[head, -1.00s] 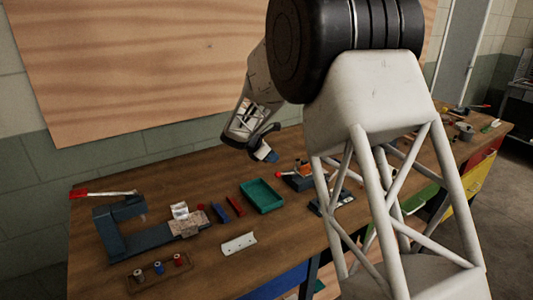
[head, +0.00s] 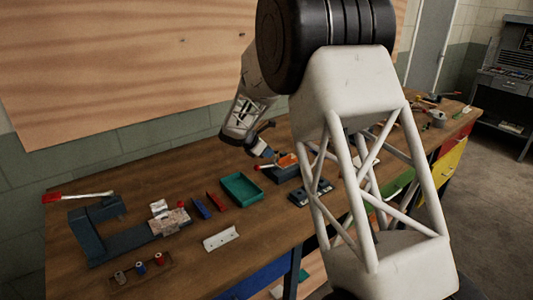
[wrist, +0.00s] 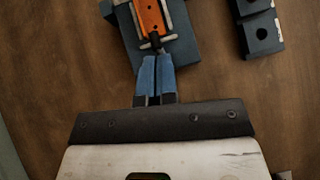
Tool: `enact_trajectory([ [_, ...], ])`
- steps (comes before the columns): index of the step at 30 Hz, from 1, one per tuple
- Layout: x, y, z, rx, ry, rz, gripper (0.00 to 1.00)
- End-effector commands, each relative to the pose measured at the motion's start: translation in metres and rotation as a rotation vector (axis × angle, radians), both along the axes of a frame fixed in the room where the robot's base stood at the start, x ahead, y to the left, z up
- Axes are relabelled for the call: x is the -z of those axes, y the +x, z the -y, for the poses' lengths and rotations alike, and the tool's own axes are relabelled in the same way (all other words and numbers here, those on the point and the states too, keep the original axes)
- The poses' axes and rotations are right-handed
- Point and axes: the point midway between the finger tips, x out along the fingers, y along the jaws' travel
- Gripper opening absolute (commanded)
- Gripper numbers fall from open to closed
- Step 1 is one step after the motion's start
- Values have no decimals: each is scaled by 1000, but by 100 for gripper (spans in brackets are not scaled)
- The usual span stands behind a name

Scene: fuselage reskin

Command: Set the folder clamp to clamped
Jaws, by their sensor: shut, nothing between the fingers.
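A dark blue fixture with an orange top part (head: 287,161) stands on the bench right of the green tray; I take it for the folder with its clamp. A red-tipped piece (head: 257,167) shows at its left. In the wrist view the orange part (wrist: 152,17) lies in a pale frame on the dark base, with a small dark fitting at its near end. My gripper (head: 269,154) is beside the fixture in the head view. In the wrist view its blue fingers (wrist: 156,56) are together and empty, tips at the fitting; contact is unclear. The clamp's setting cannot be told.
A green tray (head: 241,201), red and blue bars, and a white angle strip (head: 221,238) lie left of the fixture. A C-shaped frame (head: 95,250) with a red-handled lever is farther left. Dark blocks (wrist: 262,34) sit right of the fixture. Bare wood lies left of it.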

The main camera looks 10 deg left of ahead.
Motion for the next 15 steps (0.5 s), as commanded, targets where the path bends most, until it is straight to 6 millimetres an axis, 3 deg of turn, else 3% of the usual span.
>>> enact_trajectory([
  [15,-1,2,3,0,32,-33,0],
])
